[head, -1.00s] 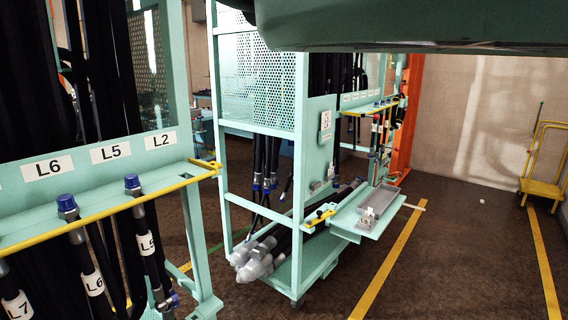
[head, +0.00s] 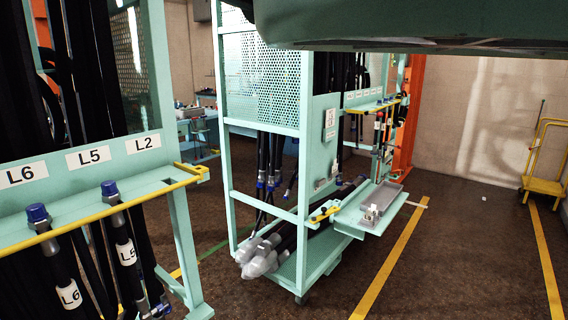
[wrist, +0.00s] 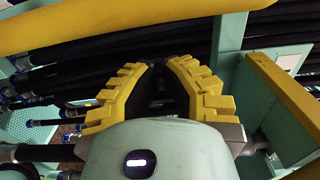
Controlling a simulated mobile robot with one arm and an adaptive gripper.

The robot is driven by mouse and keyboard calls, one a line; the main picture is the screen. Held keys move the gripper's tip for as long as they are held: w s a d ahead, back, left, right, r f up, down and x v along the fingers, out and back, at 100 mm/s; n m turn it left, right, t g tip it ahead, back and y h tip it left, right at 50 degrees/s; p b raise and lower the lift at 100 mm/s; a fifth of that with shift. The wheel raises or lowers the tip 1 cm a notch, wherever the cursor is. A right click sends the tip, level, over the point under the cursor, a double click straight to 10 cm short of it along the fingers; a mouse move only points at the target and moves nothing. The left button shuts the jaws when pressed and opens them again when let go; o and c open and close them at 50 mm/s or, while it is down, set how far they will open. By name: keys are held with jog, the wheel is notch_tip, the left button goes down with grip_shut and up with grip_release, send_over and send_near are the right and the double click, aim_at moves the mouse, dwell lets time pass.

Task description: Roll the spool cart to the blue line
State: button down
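A teal wheeled rack cart (head: 312,255) stands upright at the middle of the head view, with a perforated panel, black hoses and a tray (head: 383,200) on its side shelf. No label marks it as the spool cart, and I see no spool. No blue line shows; the floor lines in view are yellow (head: 405,250) and green. My gripper (wrist: 162,66) shows only in the wrist view. Its yellow ribbed fingers come together at the tips with nothing visible between them. A yellow bar (wrist: 100,22) crosses just beyond them; I see no contact.
A teal hose rack (head: 118,170) with L6, L5 and L2 labels stands close at left, its yellow rail jutting right. An orange post (head: 406,125) rises behind the middle cart. A yellow trolley (head: 541,185) stands at far right. The floor between the yellow lines is clear.

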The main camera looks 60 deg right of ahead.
jog(key=shift+d, duration=0.1)
jog(key=shift+w+a, duration=0.15)
jog(key=shift+a, duration=0.85)
jog(key=shift+w+a, duration=0.1)
jog(key=shift+a, duration=0.9)
jog(key=shift+s+a+f, duration=0.1)
jog(key=shift+a, duration=0.45)
jog(key=shift+a, duration=0.55)
jog(key=shift+d, duration=0.4)
dwell(0.3)
jog(key=shift+d, duration=0.8)
